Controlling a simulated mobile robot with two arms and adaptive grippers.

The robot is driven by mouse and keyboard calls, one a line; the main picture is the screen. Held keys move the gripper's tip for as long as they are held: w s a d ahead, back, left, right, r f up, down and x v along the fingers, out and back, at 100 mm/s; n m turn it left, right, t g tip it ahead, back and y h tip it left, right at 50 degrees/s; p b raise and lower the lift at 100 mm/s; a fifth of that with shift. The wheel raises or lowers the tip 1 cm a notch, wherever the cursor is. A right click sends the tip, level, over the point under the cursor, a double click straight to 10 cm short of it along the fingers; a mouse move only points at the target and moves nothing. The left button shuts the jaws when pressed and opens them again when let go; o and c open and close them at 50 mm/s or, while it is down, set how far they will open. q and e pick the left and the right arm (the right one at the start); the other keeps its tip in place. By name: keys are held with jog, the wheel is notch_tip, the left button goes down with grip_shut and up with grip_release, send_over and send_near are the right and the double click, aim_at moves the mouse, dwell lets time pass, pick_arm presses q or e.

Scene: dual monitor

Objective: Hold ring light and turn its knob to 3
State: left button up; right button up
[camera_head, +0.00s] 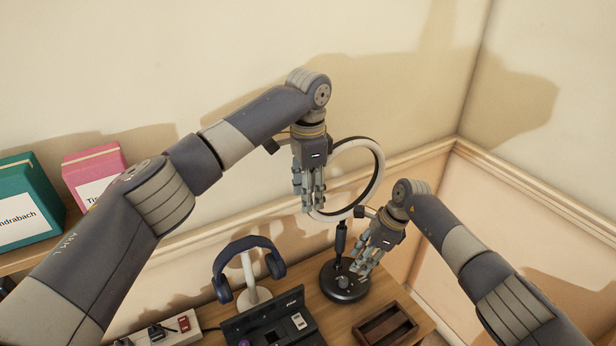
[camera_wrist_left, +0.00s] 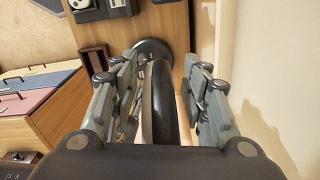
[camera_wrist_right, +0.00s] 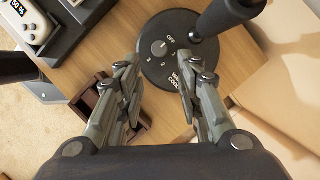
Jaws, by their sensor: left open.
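The ring light's white ring with a dark inner edge (camera_head: 376,180) stands upright on a black stem (camera_head: 340,238) and round black base (camera_head: 350,291). My left gripper (camera_head: 309,208) is open at the ring's left side. In the left wrist view the ring (camera_wrist_left: 163,100) passes between its spread fingers, with no clear grip on it. The knob (camera_wrist_right: 158,47) sits on the base near an OFF mark and small numerals; its exact setting is too small to read. My right gripper (camera_wrist_right: 160,70) is open above the base, its fingertips spread on either side, just short of the knob.
A headphone stand with blue headphones (camera_head: 221,262) is left of the base. A dark console dock (camera_head: 270,322) and a wooden tray (camera_head: 385,327) are in front. A power strip (camera_head: 165,332) lies further left. The wall is close behind; the desk's right edge is near.

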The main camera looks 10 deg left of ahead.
pick_arm(q)
jog(key=shift+f, duration=0.3)
grip_shut()
pick_arm(e)
jog(key=shift+o, duration=0.6)
jog(key=shift+d, duration=0.1)
jog(key=shift+o, duration=0.4)
